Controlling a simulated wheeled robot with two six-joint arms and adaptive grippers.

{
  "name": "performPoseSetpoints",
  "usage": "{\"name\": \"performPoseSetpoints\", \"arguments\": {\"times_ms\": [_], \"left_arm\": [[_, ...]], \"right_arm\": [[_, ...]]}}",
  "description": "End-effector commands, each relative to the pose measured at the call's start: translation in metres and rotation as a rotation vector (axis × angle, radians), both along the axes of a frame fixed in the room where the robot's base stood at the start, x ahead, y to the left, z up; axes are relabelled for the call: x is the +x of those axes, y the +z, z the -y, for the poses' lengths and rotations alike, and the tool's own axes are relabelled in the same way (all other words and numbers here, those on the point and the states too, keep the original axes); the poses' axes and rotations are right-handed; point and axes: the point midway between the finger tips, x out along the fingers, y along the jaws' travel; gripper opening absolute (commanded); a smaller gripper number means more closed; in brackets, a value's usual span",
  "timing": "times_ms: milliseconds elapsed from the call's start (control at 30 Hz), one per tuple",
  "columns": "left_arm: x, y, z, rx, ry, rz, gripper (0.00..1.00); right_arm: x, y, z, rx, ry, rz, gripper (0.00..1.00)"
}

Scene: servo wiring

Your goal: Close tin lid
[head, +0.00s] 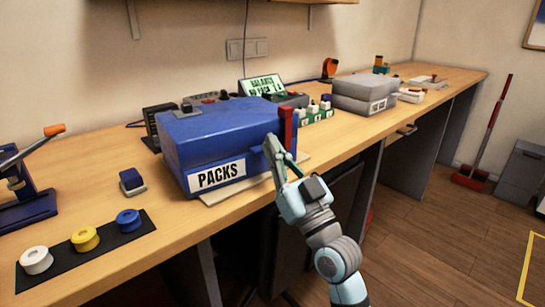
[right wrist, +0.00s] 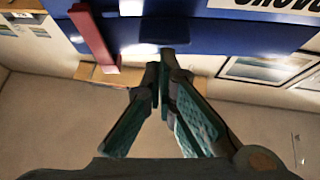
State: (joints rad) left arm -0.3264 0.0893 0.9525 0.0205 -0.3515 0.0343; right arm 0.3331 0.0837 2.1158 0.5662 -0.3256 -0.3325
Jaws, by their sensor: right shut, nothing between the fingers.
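The blue tin (head: 205,143) with a white "PACKS" label stands on the workbench. Its blue lid (head: 225,117) lies down over the body; I cannot tell whether it is fully seated. A red upright strip (head: 287,128) stands at the tin's right end. My right gripper (head: 270,145) is shut and empty, its fingertips close to the tin's right front corner, beside the strip. In the right wrist view, the shut fingertips (right wrist: 164,56) lie just by a blue surface (right wrist: 215,32), with the red strip (right wrist: 93,35) to the left. I cannot tell whether they touch. My left gripper is out of view.
A thin pale board (head: 230,193) lies under the tin. Tape rolls on a black mat (head: 85,255) and a small blue block (head: 131,181) lie to the left. Grey boxes (head: 365,95) and a small display (head: 262,88) stand behind. The floor at the right is mostly clear.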

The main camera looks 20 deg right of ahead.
Motion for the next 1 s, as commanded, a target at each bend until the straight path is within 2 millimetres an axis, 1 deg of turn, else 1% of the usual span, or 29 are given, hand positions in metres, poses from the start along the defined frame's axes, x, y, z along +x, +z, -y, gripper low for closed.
{"name": "performPoseSetpoints", "arguments": {"times_ms": [33, 100, 233, 700, 800, 867, 1000], "left_arm": [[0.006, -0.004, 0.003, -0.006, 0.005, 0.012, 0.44], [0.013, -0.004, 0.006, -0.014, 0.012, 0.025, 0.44], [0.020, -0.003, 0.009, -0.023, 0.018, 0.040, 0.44], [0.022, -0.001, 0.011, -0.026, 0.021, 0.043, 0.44], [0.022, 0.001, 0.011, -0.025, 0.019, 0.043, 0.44], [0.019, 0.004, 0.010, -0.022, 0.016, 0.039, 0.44], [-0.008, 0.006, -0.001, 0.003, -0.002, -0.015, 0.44]], "right_arm": [[0.000, -0.006, 0.000, -0.001, -0.001, 0.001, 0.00], [0.000, -0.008, 0.000, 0.000, 0.001, 0.001, 0.00], [0.000, -0.010, 0.000, -0.001, 0.001, 0.000, 0.00], [0.001, -0.012, -0.001, -0.002, 0.002, -0.008, 0.00], [0.001, -0.009, -0.001, -0.002, 0.002, -0.009, 0.00], [0.001, -0.005, 0.000, -0.002, 0.001, -0.009, 0.00], [-0.001, 0.013, 0.001, -0.003, -0.001, -0.004, 0.00]]}}
